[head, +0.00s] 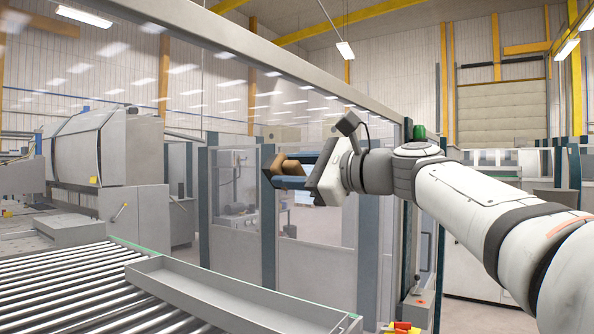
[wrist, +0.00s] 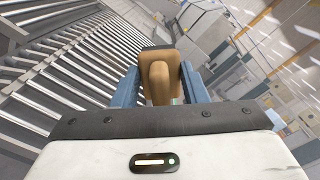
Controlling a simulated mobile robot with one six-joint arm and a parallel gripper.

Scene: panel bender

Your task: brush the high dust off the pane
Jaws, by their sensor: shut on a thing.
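My gripper (head: 277,174) is raised at the middle of the head view, pointing left. It is shut on a brown, wooden-looking brush (head: 291,162). In the wrist view the brush (wrist: 159,82) sits between the two blue fingers of my gripper (wrist: 158,90), with its rounded handle toward the camera and a wider block beyond. The pane (head: 215,105) is a large clear sheet with lamp reflections, under a slanting grey top rail. The brush appears in front of it; I cannot tell whether they touch. I cannot make out the dust on the pane.
A roller conveyor (head: 75,290) with a long grey tray (head: 225,292) lies at the lower left. A grey post (head: 368,250) and glazed panels stand below my gripper. A large grey machine (head: 105,148) is at the left. The air left of my gripper looks free.

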